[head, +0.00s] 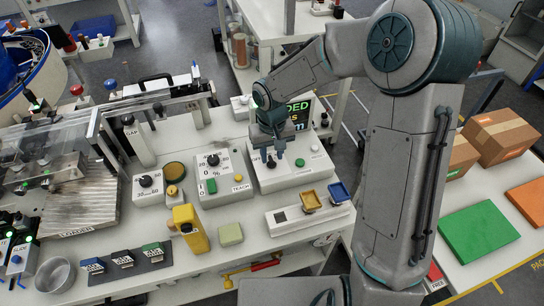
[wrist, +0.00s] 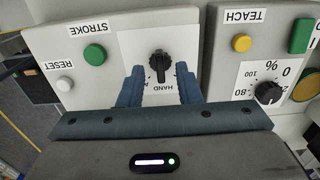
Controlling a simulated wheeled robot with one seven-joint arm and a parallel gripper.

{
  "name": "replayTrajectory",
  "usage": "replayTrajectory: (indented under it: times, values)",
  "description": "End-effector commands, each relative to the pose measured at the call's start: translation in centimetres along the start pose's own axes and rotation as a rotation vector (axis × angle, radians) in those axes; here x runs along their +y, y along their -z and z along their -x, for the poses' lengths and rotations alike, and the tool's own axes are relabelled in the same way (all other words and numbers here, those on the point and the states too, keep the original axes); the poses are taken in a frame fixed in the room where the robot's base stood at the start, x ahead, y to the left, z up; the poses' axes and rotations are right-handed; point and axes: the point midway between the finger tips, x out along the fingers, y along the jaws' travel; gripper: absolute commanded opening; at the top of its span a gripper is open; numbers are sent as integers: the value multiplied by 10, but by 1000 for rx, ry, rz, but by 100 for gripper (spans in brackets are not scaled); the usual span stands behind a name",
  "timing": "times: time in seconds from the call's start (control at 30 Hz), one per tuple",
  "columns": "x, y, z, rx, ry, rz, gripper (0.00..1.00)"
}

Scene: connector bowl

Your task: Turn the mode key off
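The mode key is a black rotary knob (wrist: 159,66) on a white square plate labelled HAND, with a second label partly hidden by a finger. The plate is on a light grey control box (wrist: 95,22), which is also in the head view (head: 300,178). My gripper (head: 276,152) is over this box. In the wrist view its two blue fingers (wrist: 160,72) are open, one on each side of the knob. Gaps show between the fingers and the knob, so it is not gripped. How deep the fingertips reach is unclear.
On the same box are a green STROKE button (wrist: 95,54) and a white RESET button (wrist: 64,84). A neighbouring box has a yellow TEACH button (wrist: 243,42) and a percent dial (wrist: 268,92).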

Motion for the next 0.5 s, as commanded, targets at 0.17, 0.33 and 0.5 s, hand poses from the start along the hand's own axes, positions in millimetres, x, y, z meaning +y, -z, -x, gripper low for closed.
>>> replayTrajectory:
  times: [0.17,0.33,0.5]
  values:
    - [0,0,-16,-1,0,0,31]
    - [0,0,-19,-1,-1,1,31]
    - [0,0,-19,0,-1,0,28]
